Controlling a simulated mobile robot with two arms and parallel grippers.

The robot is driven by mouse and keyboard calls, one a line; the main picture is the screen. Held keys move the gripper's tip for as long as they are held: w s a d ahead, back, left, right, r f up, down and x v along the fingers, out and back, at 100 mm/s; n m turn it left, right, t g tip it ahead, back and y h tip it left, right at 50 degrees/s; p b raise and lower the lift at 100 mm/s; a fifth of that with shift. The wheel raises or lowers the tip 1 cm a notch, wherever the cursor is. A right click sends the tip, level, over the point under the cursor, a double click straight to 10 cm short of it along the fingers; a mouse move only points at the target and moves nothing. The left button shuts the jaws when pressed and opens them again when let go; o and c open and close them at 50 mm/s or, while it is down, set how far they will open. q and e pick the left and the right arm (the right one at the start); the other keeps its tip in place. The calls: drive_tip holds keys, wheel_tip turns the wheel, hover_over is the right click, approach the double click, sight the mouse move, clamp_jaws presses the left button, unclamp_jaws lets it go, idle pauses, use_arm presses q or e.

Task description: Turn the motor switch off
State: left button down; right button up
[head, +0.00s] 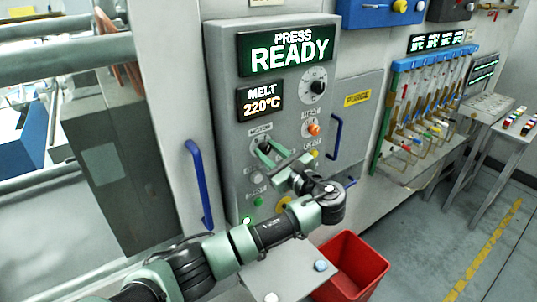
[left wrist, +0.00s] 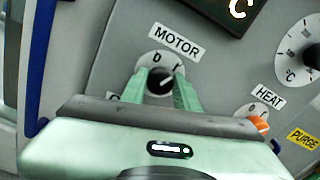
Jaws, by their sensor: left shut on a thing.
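The motor switch (left wrist: 160,79) is a black knob with a white pointer line on a pale round dial under the MOTOR label. In the left wrist view its pointer leans to the upper right, toward the "I" mark, and the "0" mark is above the knob. My left gripper (head: 266,151) reaches the grey press panel (head: 228,110) from below in the head view. Its green fingers (left wrist: 161,90) are shut on the knob, one on each side. Part of the dial is hidden behind them. My right gripper is in neither view.
The orange HEAT knob (head: 314,129) is just right of the motor switch. More buttons sit below, partly behind my arm. Blue handles (head: 199,186) flank the panel. A red bin (head: 354,265) stands on the floor below.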

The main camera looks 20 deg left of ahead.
use_arm(q)
drive_tip(key=shift+f+n+b, duration=0.2)
drive_tip(key=shift+n+b, duration=0.5)
drive_tip(key=shift+n, duration=0.1)
drive_tip(key=n+b, duration=0.8)
drive_tip(key=b, duration=0.1)
drive_tip(key=shift+f+n, duration=0.15)
drive_tip(key=shift+n, duration=0.25)
drive_tip(key=shift+n+b, duration=1.2)
drive_tip(key=shift+b, duration=0.15)
drive_tip(key=shift+r, duration=0.2)
drive_tip(key=c, duration=1.1)
unclamp_jaws()
drive_tip(key=shift+o, duration=0.2)
drive_tip(key=shift+s, duration=0.1)
